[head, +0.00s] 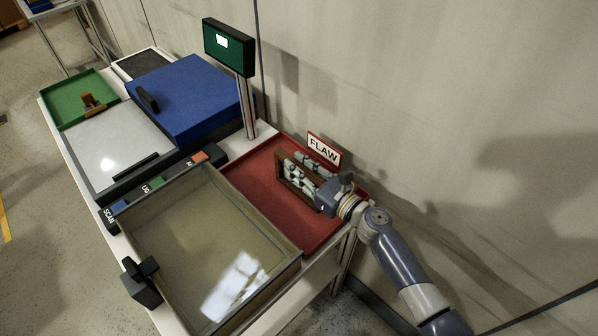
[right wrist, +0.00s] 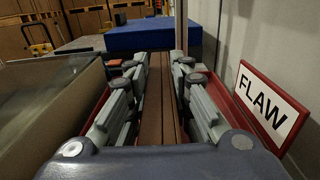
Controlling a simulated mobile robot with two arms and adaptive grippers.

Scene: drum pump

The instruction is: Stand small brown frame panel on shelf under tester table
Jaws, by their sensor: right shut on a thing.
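The small brown frame panel (head: 281,171) is at the red tray (head: 262,203), beside the FLAW sign. It stands on edge; I cannot tell whether its lower edge touches the tray. My right gripper (head: 300,170) reaches in from the right and is shut on the panel, with fingers on both faces. In the right wrist view the panel (right wrist: 161,95) runs away from me between the two fingers. My left gripper is not in view.
The FLAW sign (head: 324,149) stands close behind my right gripper, near the wall. A screen on a post (head: 229,47) rises behind the tray. A clear-topped box (head: 200,250), a blue lid (head: 190,95) and a green tray (head: 70,98) fill the table.

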